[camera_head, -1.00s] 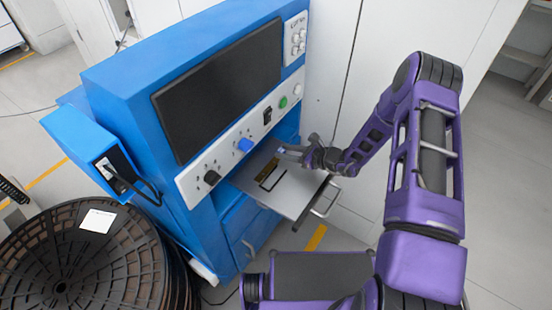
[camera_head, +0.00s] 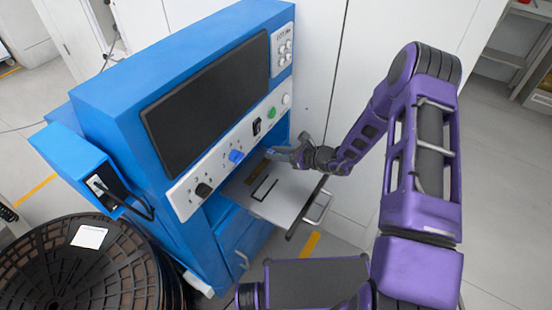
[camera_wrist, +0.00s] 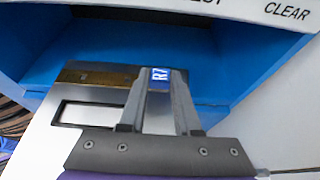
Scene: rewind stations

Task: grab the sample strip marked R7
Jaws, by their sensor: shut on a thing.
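The R7 label (camera_wrist: 160,74) is a small blue patch with white letters, seen between my fingertips in the wrist view. My gripper (camera_wrist: 160,88) is shut on the strip that bears it; the fingers hide most of the strip's body. In the head view my gripper (camera_head: 276,153) is over the back of a pale pull-out shelf (camera_head: 290,195), at the opening of the blue machine (camera_head: 110,85). I cannot tell whether the strip touches the shelf.
A brown plate (camera_wrist: 92,75) and a black-framed white rectangle (camera_wrist: 88,114) lie on the shelf, left of my fingers. The control panel (camera_wrist: 245,8) overhangs just above. A shelf handle (camera_head: 320,207) sticks out at right. A large black reel (camera_head: 80,265) stands lower left.

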